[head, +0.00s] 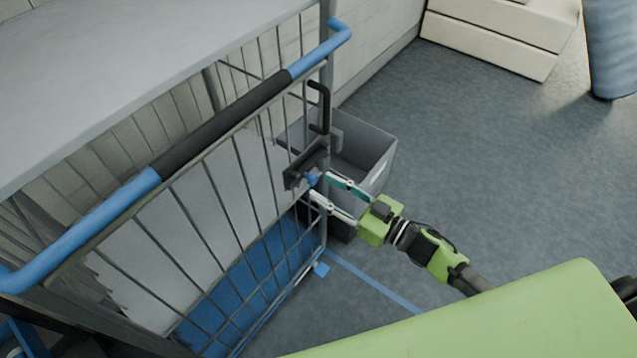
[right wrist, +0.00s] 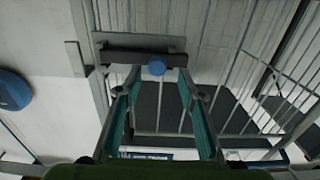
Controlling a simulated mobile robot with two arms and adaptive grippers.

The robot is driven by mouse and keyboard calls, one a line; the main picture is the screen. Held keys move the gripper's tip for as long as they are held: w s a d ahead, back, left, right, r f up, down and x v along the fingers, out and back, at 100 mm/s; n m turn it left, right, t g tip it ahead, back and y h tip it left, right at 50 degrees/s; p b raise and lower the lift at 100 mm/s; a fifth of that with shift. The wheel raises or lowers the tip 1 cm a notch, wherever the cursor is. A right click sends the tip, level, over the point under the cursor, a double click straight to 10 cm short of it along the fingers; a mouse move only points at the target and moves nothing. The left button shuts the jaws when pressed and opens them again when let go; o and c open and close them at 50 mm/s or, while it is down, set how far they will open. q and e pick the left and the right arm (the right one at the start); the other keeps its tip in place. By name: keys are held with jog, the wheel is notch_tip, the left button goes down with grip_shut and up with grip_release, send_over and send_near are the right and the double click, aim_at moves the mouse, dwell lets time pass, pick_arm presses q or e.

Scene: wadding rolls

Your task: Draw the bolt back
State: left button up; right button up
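The bolt is a dark bar and housing (head: 305,164) at the edge of the wire gate (head: 235,200), with a round blue knob (head: 311,179). My right gripper (head: 320,187) reaches in from the right at the knob, its fingers apart. In the right wrist view the blue knob (right wrist: 157,66) sits between the tips of my open gripper (right wrist: 159,78), with a gap on both sides. The dark bolt bar (right wrist: 140,56) runs across behind it there. Whether the knob is fully inside the fingers or just beyond the tips, I cannot tell. My left gripper is not in view.
A blue and black handle rail (head: 215,130) runs along the gate's top. A black hooked rod (head: 322,105) stands above the bolt. A grey bin (head: 375,150) is close behind my right gripper. Pale blocks (head: 500,35) and a blue roll (head: 612,50) are farther off; floor between is clear.

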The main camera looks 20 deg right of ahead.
jog(key=v, duration=0.8)
jog(key=shift+s+d, duration=0.15)
jog(key=shift+s, duration=0.1)
jog(key=s+d+f+m+g+h, duration=0.15)
jog(key=d+f+h, duration=0.25)
jog(key=f, duration=0.6)
jog(key=s+d+f+m+h, duration=0.1)
jog(key=d+f+m+h, duration=0.25)
jog(key=f, duration=0.65)
jog(key=s+d+f+g+h, duration=0.1)
jog(key=s+f+g, duration=0.1)
jog(key=s+f, duration=0.5)
jog(key=s+d+f+g+h, duration=0.1)
jog(key=s+f+g+h, duration=0.2)
jog(key=f, duration=0.6)
jog(key=s+a+f+g, duration=0.2)
jog(key=s+f, duration=0.1)
jog(key=s, duration=0.5)
jog(key=s+a+f+g, duration=0.2)
jog(key=s+f, duration=0.2)
jog(key=s, duration=0.4)
jog(key=s+a+f+g, duration=0.2)
jog(key=s+a+f, duration=0.1)
jog(key=s, duration=0.6)
jog(key=shift+f+g, duration=0.35)
jog(key=shift+f, duration=0.3)
jog(key=shift+y, duration=0.25)
